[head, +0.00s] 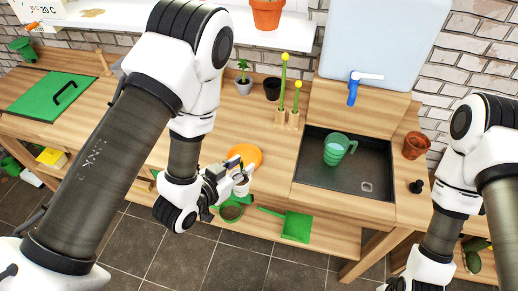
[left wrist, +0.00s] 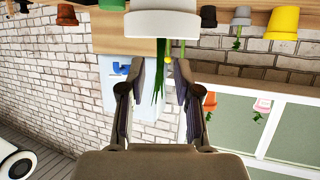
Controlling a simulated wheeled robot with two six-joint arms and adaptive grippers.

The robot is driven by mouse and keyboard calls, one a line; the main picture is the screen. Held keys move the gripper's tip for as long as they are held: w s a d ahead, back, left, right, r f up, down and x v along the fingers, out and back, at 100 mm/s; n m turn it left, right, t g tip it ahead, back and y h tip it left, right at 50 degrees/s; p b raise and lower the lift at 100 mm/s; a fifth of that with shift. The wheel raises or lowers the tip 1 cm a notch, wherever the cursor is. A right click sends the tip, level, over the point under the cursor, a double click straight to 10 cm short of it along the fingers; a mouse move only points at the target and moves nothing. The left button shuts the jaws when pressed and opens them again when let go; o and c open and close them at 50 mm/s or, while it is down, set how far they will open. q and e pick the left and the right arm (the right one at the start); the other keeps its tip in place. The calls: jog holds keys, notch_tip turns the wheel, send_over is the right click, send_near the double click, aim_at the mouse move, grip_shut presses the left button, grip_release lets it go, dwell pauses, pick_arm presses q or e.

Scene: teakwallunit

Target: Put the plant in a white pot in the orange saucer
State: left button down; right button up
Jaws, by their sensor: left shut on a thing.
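My left gripper (head: 232,178) is shut on the plant in a white pot (head: 241,187) and holds it near the front edge of the counter. In the left wrist view, which looks upside down, the white pot (left wrist: 163,24) is at the top and green leaves (left wrist: 159,72) reach down between the fingers (left wrist: 157,80). In the head view most of the plant is hidden by the gripper. The orange saucer (head: 247,153) lies on the counter just behind the gripper, partly covered by it. My right arm is at the right; its gripper does not show.
A black sink (head: 330,183) with a green cup (head: 339,148) is to the right. A grey potted plant (head: 243,83), a black pot (head: 272,88) and a wooden stand (head: 288,115) are behind. A terracotta pot (head: 416,145) is right of the sink.

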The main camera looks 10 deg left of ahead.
pick_arm(q)
jog(key=w+b, duration=0.1)
jog(key=b, duration=0.1)
jog(key=w+a+f+b, duration=0.1)
jog(key=b, duration=0.1)
jog(key=shift+w+a+f, duration=0.15)
jog(key=shift+w+f, duration=0.1)
pick_arm(e)
notch_tip(320, 180, down, 11)
jog(key=b, duration=0.6)
pick_arm(q)
jog(key=w+a+f+p, duration=0.2)
jog(key=w+p, duration=0.4)
jog(key=w, duration=0.6)
jog(key=shift+f+p, duration=0.35)
jog(key=shift+f, duration=0.5)
pick_arm(e)
notch_tip(320, 180, up, 6)
jog(key=shift+a, duration=0.15)
pick_arm(q)
jog(key=c, duration=1.2)
grip_release()
jog(key=shift+d, duration=0.1)
jog(key=o, duration=0.4)
jog(key=shift+s, duration=0.1)
